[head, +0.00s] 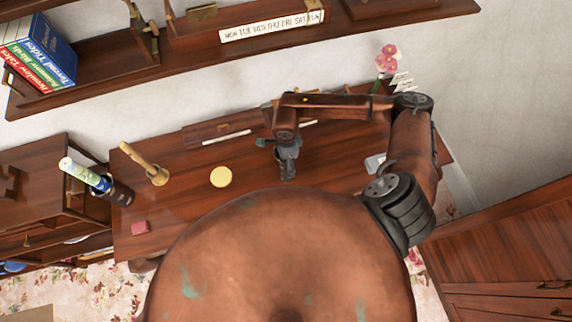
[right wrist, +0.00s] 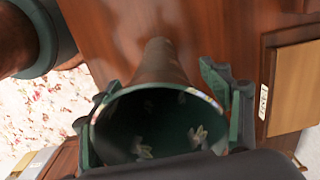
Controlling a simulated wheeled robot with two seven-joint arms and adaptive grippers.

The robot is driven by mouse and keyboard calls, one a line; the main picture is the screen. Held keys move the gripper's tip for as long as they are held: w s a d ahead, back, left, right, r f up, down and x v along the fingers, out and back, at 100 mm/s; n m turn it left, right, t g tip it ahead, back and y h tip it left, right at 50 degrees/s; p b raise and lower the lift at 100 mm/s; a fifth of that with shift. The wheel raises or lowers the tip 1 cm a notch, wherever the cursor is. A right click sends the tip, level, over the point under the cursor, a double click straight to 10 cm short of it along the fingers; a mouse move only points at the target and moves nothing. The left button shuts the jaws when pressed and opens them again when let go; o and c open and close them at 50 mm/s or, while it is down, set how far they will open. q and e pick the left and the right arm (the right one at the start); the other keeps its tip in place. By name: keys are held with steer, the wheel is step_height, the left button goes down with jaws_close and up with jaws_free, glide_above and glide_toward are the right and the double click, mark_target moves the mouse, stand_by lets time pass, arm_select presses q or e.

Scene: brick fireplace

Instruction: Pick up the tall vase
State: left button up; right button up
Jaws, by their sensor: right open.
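The tall vase (right wrist: 160,68) shows in the right wrist view as a brown, tapering body. Its wide, dark green mouth faces the camera, with a patterned rim and pale flower-like marks inside. My right gripper (right wrist: 158,98) is open, with one finger on each side of the vase near the mouth. I cannot tell whether the fingers touch it. In the head view my right gripper (head: 287,160) is over the middle of the wooden desk, and the vase is hard to make out there. My left gripper is not in view.
The desk (head: 190,205) bears a yellow disc (head: 221,177), a pink block (head: 141,227) and a wooden-handled item (head: 146,164). A dark holder with rolls (head: 96,180) stands left. Pink flowers (head: 386,57) stand back right. A shelf (head: 400,24) with books (head: 42,52) runs above.

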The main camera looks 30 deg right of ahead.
steer(key=c, duration=1.4)
steer(key=shift+c, duration=0.2)
steer(key=shift+r, duration=0.2)
